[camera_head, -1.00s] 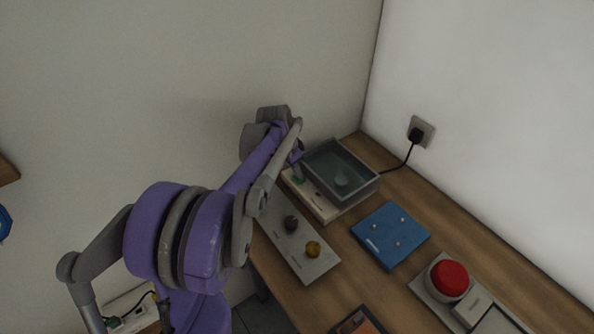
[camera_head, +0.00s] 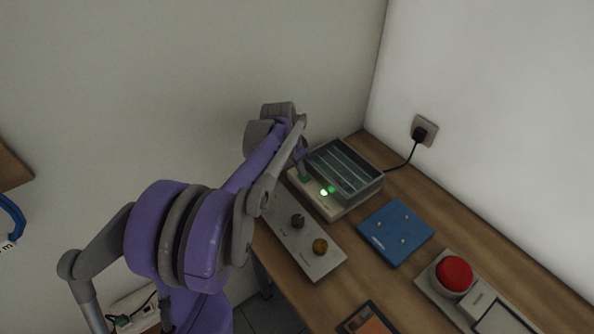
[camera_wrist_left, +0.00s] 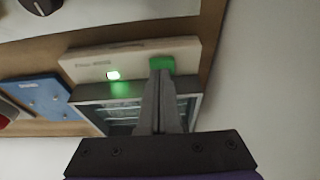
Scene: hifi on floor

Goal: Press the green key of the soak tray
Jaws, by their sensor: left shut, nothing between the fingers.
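The soak tray is a grey basin (camera_head: 371,183) on a cream base (camera_head: 325,209), at the back of the desk. Its green key (camera_head: 304,179) is on the base's left end and also shows in the left wrist view (camera_wrist_left: 162,64). A small green lamp (camera_head: 325,191) glows on the base, seen bright in the left wrist view (camera_wrist_left: 113,75). My left gripper (camera_head: 301,174) is shut and empty, pointing down at the key. In the left wrist view its fingertips (camera_wrist_left: 160,73) overlap the key's edge and seem to touch it. Pale bars show inside the basin. My right gripper is not in view.
A grey panel with two knobs (camera_head: 317,261) lies in front of the tray. A blue plate (camera_head: 395,232) and a red button (camera_head: 454,273) are to the right. A cable runs from behind the tray to a wall socket (camera_head: 424,130). Walls stand close behind.

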